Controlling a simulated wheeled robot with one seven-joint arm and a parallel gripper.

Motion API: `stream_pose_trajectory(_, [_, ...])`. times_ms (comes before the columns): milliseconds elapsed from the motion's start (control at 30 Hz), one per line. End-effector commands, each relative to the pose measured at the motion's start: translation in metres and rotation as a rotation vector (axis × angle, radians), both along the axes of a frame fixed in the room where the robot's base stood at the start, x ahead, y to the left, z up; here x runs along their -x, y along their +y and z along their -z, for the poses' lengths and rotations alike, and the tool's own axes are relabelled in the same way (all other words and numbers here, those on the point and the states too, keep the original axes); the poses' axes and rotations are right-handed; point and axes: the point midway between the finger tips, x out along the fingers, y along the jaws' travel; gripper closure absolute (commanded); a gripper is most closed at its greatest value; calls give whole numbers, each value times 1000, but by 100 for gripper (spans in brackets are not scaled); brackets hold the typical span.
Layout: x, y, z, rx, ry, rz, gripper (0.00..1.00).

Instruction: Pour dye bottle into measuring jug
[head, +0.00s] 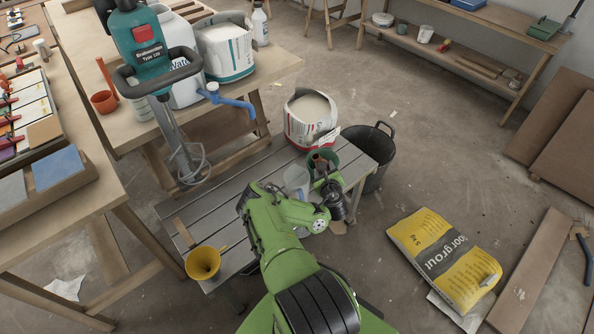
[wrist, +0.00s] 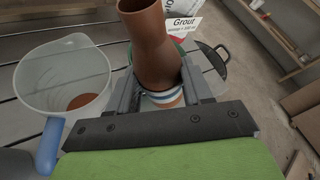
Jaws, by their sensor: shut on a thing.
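A brown dye bottle (wrist: 150,45) is between the fingers of my gripper (wrist: 160,93), which is shut on it. It leans slightly in the wrist view, and its brown top also shows in the head view (head: 318,160). A white and blue striped band shows below the brown part, between the fingers. The clear measuring jug (wrist: 62,75) with a blue handle stands just left of my gripper, apart from the bottle. A reddish-brown round patch shows at the jug's bottom. The jug also shows in the head view (head: 296,178) on the slatted bench.
A green round container (head: 331,158) is close behind the bottle. An open white and red grout bag (head: 311,118) stands on the bench's far end, with a black bucket (head: 379,143) beyond it.

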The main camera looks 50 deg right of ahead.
Motion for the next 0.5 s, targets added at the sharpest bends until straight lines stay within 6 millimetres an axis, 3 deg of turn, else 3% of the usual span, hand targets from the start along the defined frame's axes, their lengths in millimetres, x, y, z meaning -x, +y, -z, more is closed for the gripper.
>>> stream_pose_trajectory(33, [-1, 1, 21, -15, -10, -4, 83])
stream_pose_trajectory(300, [2, -2, 65, -84, -71, -3, 83])
stream_pose_trajectory(500, [9, -10, 70, -279, -243, -1, 83])
